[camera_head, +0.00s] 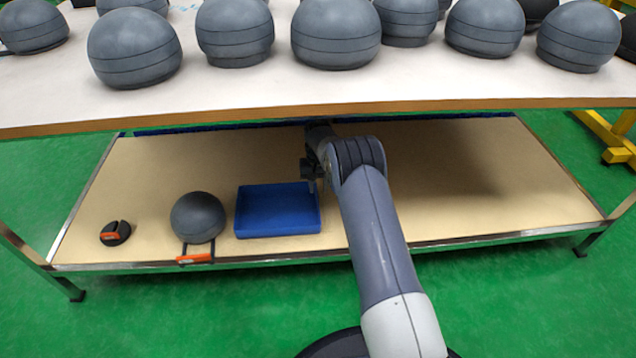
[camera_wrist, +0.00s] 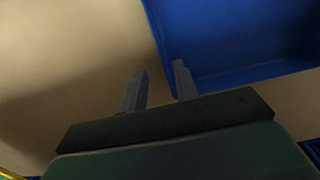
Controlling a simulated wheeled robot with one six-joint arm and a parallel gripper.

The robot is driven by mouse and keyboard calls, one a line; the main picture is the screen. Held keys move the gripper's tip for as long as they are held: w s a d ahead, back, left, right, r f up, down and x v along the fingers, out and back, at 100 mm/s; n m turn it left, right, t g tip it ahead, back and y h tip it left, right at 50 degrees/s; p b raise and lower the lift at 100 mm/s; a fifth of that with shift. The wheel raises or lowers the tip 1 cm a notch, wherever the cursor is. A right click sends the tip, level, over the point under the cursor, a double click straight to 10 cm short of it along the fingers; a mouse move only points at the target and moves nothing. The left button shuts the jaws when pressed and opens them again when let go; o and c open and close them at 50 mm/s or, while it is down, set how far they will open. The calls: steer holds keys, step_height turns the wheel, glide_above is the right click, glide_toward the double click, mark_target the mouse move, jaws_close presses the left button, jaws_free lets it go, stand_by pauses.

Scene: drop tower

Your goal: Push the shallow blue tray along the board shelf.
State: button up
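The shallow blue tray (camera_head: 278,226) lies on the board shelf (camera_head: 480,180), near its front edge and left of the middle. It also shows at the upper right of the wrist view (camera_wrist: 235,83). My gripper (camera_head: 312,184) is low at the tray's back right corner. In the wrist view my gripper (camera_wrist: 160,78) has its two fingers apart, with nothing seen held. One finger overlaps the tray and the other lies over bare board, so the tray's side edge runs between them in the picture. I cannot tell whether either finger touches the tray.
A grey dome with an orange-handled tool (camera_head: 198,220) stands close left of the tray. A small black and orange object (camera_head: 115,233) lies further left. The shelf is clear to the right. A white tabletop (camera_head: 240,88) with several grey domes hangs over the shelf.

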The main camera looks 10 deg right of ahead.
step_height(320, 180, down, 9)
steer(key=b, duration=0.3)
steer(key=shift+r, duration=0.2)
jaws_close()
